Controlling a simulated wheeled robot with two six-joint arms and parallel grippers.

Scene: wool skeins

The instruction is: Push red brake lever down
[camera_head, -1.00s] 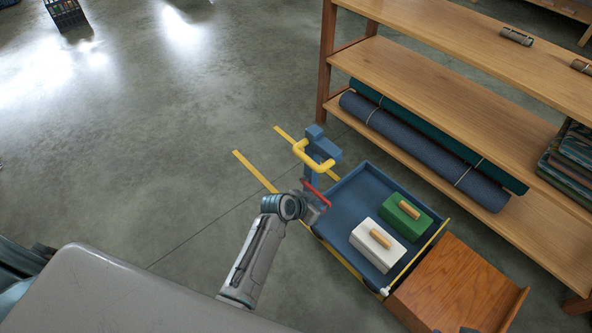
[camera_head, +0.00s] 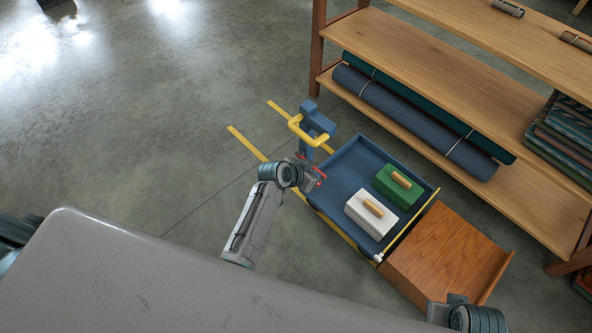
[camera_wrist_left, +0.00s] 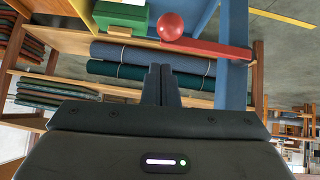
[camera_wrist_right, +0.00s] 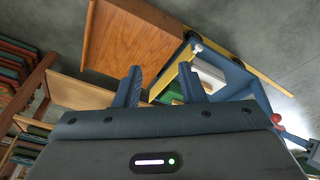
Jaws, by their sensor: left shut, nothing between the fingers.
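The red brake lever (camera_head: 322,174) is at the near left side of the blue cart, below its yellow handle. It is mostly hidden behind my left gripper (camera_head: 311,176) in the head view. The left wrist view shows its red bar (camera_wrist_left: 205,47) and red ball end (camera_wrist_left: 171,27), beside a blue post (camera_wrist_left: 235,60). My left gripper's fingers (camera_wrist_left: 160,72) are shut and empty, with the lever beyond their tips; I cannot tell whether they touch it. My right gripper (camera_wrist_right: 165,82) is open and empty near the wooden ramp.
The blue cart tray (camera_head: 345,165) holds a white block (camera_head: 364,220) and a green block (camera_head: 390,192) with wooden grips. A wooden ramp (camera_head: 450,255) adjoins it. A wooden shelf (camera_head: 440,105) with rolled mats stands behind. Floor left of the cart is clear.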

